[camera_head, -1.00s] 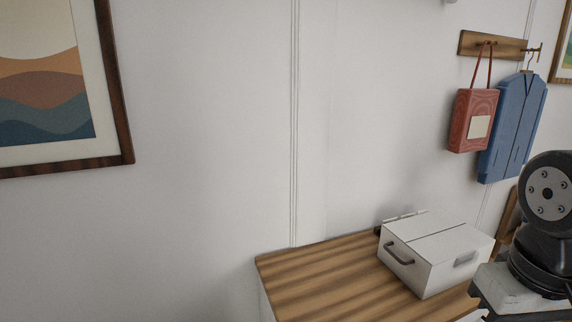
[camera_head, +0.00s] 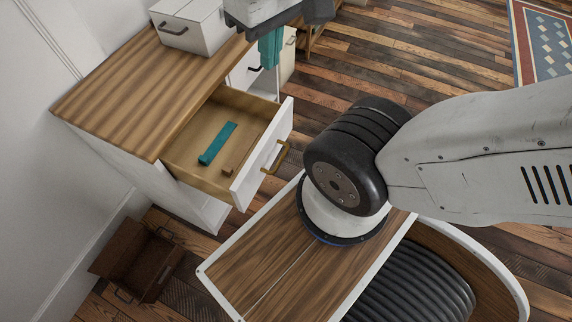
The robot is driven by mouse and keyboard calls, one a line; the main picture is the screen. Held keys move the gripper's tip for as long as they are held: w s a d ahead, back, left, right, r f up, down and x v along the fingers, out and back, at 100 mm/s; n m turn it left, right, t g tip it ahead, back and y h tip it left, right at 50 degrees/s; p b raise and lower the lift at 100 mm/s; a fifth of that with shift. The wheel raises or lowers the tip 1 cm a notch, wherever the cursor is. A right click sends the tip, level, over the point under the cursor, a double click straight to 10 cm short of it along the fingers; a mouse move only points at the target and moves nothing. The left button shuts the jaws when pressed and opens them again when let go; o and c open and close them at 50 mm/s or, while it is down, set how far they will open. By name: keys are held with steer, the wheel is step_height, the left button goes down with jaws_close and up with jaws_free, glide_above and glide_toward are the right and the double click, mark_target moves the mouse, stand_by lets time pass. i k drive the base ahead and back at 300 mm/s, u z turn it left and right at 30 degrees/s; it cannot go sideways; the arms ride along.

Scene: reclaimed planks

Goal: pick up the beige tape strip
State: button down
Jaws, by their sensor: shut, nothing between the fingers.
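A drawer (camera_head: 262,172) stands pulled open from the white cabinet with a wooden top. Inside it lies a narrow tan-brown strip (camera_head: 233,162), near the drawer front. Its colour is close to the drawer floor, and it is the only thing I see that could be the beige tape strip. A teal strip (camera_head: 217,143) lies beside it, to the left and a little further back. My arm crosses the right side of the view, and a grey part of it shows at the top edge.
A white box (camera_head: 190,28) stands on the wooden cabinet top (camera_head: 150,80). An open brown box (camera_head: 138,262) sits on the plank floor at lower left. A patterned rug (camera_head: 545,40) lies at upper right.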

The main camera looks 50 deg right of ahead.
mark_target(230, 169)
steer(key=u, duration=1.2)
steer(key=k, duration=0.8)
steer(key=z, duration=1.05)
steer(key=i, duration=1)
